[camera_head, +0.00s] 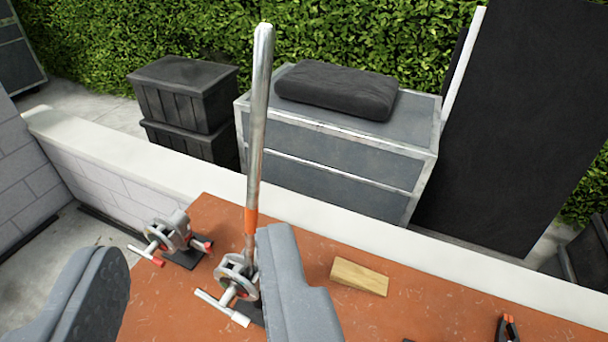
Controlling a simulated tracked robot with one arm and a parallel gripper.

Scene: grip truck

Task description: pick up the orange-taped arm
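The orange-taped arm is a silver metal rod (259,110) with an orange tape band (251,219) near its lower end. It stands nearly upright, and its lower end is at a grey clamp head with a T-handle (235,280) on the orange-brown tabletop (165,300). My gripper (190,270) shows as two grey fingers, one at lower left and one at lower centre, wide apart with nothing gripped. The right finger's tip is just right of the rod, below the tape, and overlaps the clamp head in the picture. I cannot tell whether it touches.
A second clamp head with red-tipped handles (172,236) sits at the table's far left. A wooden wedge (360,276) lies right of my right finger. A black and orange clamp (508,328) is at lower right. A white-topped low wall (330,240) runs behind the table.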

